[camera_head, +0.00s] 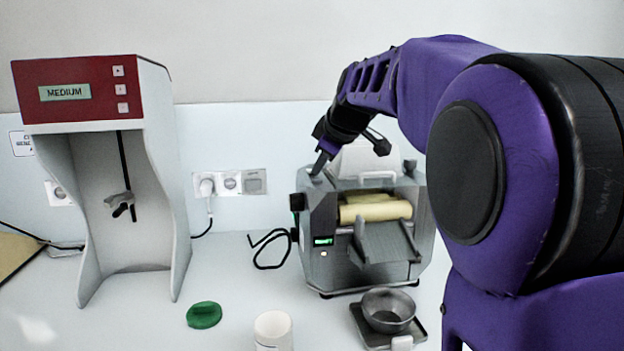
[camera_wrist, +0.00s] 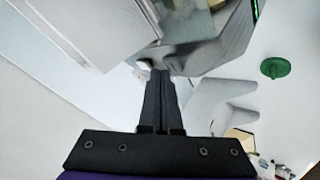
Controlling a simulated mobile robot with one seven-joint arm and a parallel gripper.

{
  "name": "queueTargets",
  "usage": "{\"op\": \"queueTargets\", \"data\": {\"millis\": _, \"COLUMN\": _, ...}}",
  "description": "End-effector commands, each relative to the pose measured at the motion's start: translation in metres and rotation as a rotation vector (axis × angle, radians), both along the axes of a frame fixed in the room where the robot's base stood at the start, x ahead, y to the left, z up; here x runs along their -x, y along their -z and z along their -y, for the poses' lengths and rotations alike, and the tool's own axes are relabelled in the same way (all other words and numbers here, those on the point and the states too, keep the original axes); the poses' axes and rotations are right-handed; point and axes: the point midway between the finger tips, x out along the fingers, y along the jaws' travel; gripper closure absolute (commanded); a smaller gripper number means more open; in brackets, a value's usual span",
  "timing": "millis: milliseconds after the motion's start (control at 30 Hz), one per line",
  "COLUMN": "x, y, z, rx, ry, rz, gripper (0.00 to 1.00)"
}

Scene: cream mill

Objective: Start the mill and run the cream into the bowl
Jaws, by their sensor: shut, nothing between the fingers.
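The mill (camera_head: 328,268) is a grey machine with cream-coloured rollers (camera_head: 376,208) and a sloping grey chute at its front. A small lit green display (camera_head: 323,241) is on its front left. The metal bowl (camera_head: 388,308) sits in front of the mill, below the chute; its inside looks empty. My gripper (camera_head: 318,170) is shut and empty, pointing down at the mill's top left corner. I cannot tell whether its tips touch the mill. In the wrist view my gripper (camera_wrist: 161,75) has its fingers together, with part of the mill (camera_wrist: 218,50) beyond them.
The bowl rests on a flat grey stand (camera_head: 364,327). A white jar (camera_head: 273,332) and a green lid (camera_head: 204,315) stand on the white table. A tall machine with a red panel (camera_head: 85,88) reading "MEDIUM" is at left. Wall sockets (camera_head: 230,183) and cables are behind.

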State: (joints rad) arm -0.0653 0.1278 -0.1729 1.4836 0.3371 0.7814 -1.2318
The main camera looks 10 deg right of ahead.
Motion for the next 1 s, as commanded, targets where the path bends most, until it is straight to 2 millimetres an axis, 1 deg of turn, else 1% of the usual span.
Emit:
{"op": "queueTargets", "data": {"millis": 600, "x": 0.0001, "y": 0.0083, "z": 0.0000, "rx": 0.000, "ry": -0.001, "rz": -0.001, "gripper": 1.00}}
{"op": "queueTargets", "data": {"millis": 867, "x": 0.0001, "y": 0.0080, "z": 0.0001, "rx": 0.000, "ry": 0.000, "rz": -0.001, "gripper": 1.00}}
{"op": "queueTargets", "data": {"millis": 1000, "x": 0.0000, "y": 0.0045, "z": 0.0001, "rx": 0.000, "ry": 0.000, "rz": -0.001, "gripper": 1.00}}
